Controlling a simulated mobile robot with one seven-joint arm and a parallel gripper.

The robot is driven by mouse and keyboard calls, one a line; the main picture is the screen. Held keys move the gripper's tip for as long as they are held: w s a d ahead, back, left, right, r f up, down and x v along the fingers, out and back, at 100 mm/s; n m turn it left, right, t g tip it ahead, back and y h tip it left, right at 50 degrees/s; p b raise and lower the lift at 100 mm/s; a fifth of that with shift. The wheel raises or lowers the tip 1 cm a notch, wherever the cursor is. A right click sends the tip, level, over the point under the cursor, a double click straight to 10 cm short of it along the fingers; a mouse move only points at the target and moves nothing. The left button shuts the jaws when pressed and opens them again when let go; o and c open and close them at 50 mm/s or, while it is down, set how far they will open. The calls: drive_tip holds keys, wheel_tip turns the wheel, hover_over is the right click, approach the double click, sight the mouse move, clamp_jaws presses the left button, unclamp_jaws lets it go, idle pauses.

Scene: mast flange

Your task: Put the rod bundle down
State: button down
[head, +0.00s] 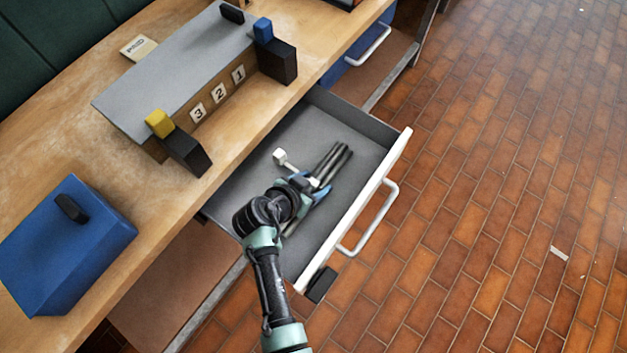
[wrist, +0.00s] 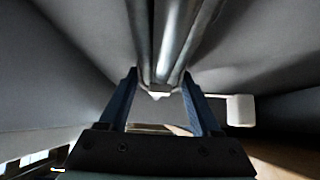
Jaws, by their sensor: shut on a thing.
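The rod bundle (head: 331,163) is several dark grey metal rods side by side, seen in the head view inside the open drawer (head: 353,128). My gripper (head: 309,187) has blue fingers and is shut on the rod bundle, with the rods sticking out on both sides of it. In the wrist view the bundle (wrist: 170,45) runs up from between the two fingers (wrist: 160,103). I cannot tell whether the rods touch the drawer floor.
A small white block-ended piece (head: 281,157) is in the drawer beside my gripper. The drawer has a white front with a handle (head: 372,222). A grey-topped stand (head: 180,72) with numbered tags and a blue box (head: 65,245) are on the wooden worktop (head: 120,180).

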drive_tip(key=shift+c, duration=0.4)
unclamp_jaws()
drive_tip(key=p+v, duration=0.1)
drive_tip(key=v, duration=1.1)
drive_tip(key=shift+p, duration=0.3)
drive_tip(key=w+a+r+n+t+y, duration=0.1)
drive_tip(key=w+r+t+y, duration=0.15)
drive_tip(key=w+r, duration=0.55)
drive_tip(key=w+a+r+t+y, duration=0.1)
drive_tip(key=w+a+r+t, duration=0.2)
drive_tip(key=r, duration=0.9)
drive_tip(key=w+d+r+n+t+y, duration=0.1)
drive_tip(key=w+d+r+t, duration=0.1)
drive_tip(key=r, duration=0.7)
drive_tip(key=w+d+r+n+t, duration=0.1)
drive_tip(key=w+r+t, duration=0.15)
drive_tip(key=r, duration=0.55)
drive_tip(key=s+d+r+n+t, duration=0.1)
drive_tip(key=s+d+r+t, duration=0.1)
drive_tip(key=s+r, duration=0.3)
drive_tip(key=s+d+r+n+t, duration=0.1)
drive_tip(key=s+r+t, duration=0.3)
drive_tip(key=r, duration=1)
drive_tip(key=s+d+r+n+t, duration=0.2)
drive_tip(key=s+r, duration=0.4)
drive_tip(key=r, duration=0.4)
drive_tip(key=shift+d+r+t+y, duration=0.2)
drive_tip(key=shift+d+t+y, duration=0.25)
drive_tip(key=shift+t, duration=0.65)
